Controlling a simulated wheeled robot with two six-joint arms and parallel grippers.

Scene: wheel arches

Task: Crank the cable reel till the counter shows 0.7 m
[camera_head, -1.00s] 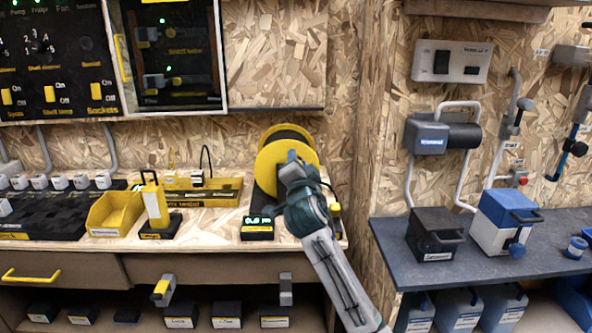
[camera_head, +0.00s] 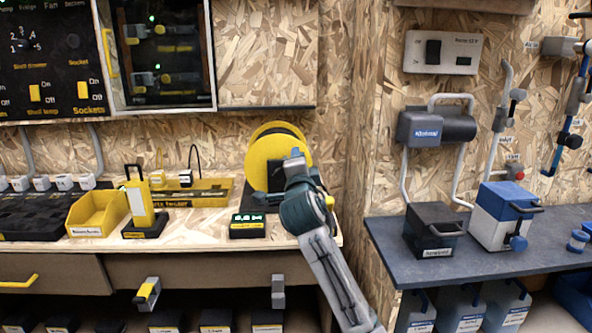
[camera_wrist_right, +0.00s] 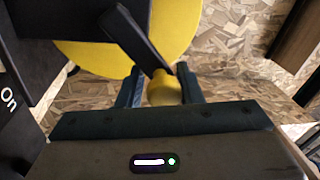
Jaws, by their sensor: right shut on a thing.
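The cable reel (camera_head: 262,156) with yellow discs stands upright at the right end of the wooden bench. Its counter (camera_head: 247,220) is a black box in front with lit green digits, too small to read surely. In the right wrist view the dark crank arm (camera_wrist_right: 132,38) crosses in front of the yellow disc (camera_wrist_right: 178,28) and ends in a yellow crank knob (camera_wrist_right: 163,88). My right gripper (camera_wrist_right: 162,92) is shut on this knob, one finger on each side. In the head view my right gripper (camera_head: 296,164) covers the reel's right part and hides the knob. My left gripper is out of view.
A yellow bin (camera_head: 97,212) and a yellow upright device (camera_head: 140,205) stand left of the counter. A blue-grey shelf (camera_head: 490,250) with a black box (camera_head: 433,232) and a blue-white box (camera_head: 503,215) lies to the right.

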